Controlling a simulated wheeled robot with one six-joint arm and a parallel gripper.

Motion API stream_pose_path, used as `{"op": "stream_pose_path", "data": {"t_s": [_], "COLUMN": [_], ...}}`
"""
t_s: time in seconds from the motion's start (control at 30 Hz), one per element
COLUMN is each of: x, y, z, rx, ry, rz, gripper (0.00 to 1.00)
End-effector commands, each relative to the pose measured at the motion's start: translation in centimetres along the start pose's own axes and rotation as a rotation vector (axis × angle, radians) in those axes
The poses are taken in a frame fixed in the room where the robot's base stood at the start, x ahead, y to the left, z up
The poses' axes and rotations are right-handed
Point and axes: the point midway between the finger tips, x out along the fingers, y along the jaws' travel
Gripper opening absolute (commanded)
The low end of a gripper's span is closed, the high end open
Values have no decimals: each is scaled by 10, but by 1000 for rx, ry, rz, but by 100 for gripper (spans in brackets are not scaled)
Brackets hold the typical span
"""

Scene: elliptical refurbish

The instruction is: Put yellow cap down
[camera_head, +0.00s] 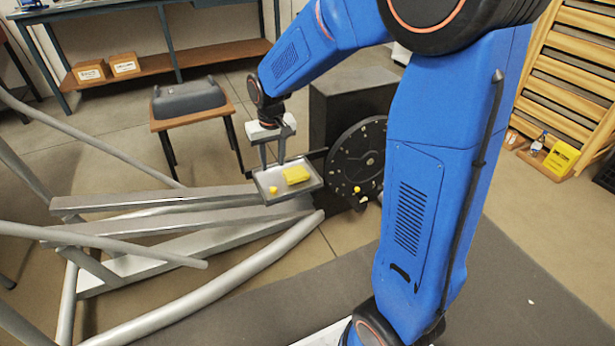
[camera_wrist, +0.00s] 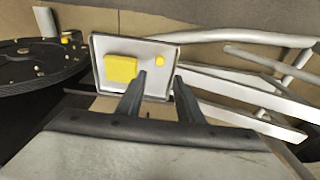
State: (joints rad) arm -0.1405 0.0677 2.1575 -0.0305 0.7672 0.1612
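The small yellow cap (camera_head: 273,190) lies on a shallow grey tray (camera_head: 309,187), near the tray's left side in the head view. In the wrist view the cap (camera_wrist: 160,61) shows beyond my fingertips, in line with the gap between them and apart from both. My gripper (camera_head: 273,165) points down at the tray's edge, with its fingers parted and nothing between them. Both fingers of my gripper (camera_wrist: 161,77) also show in the wrist view. A larger yellow block (camera_head: 297,174) lies on the tray beside the cap.
A dark round disc (camera_head: 354,163) with small pieces on it stands right of the tray, against a dark box (camera_head: 335,106). Grey metal beams and tubes (camera_head: 150,197) lie left of and below the tray. A small wooden table (camera_head: 190,118) stands behind.

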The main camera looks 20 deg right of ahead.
Motion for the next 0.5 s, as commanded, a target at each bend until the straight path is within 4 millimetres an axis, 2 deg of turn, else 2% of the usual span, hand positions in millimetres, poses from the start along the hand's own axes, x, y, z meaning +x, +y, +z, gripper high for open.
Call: {"op": "stream_pose_path", "data": {"t_s": [0.17,0.5], "x": [-23,-90], "y": [8,34], "z": [16,93], "rx": [1,3], "ry": [23,95], "rz": [-3,-8], "gripper": [33,33]}}
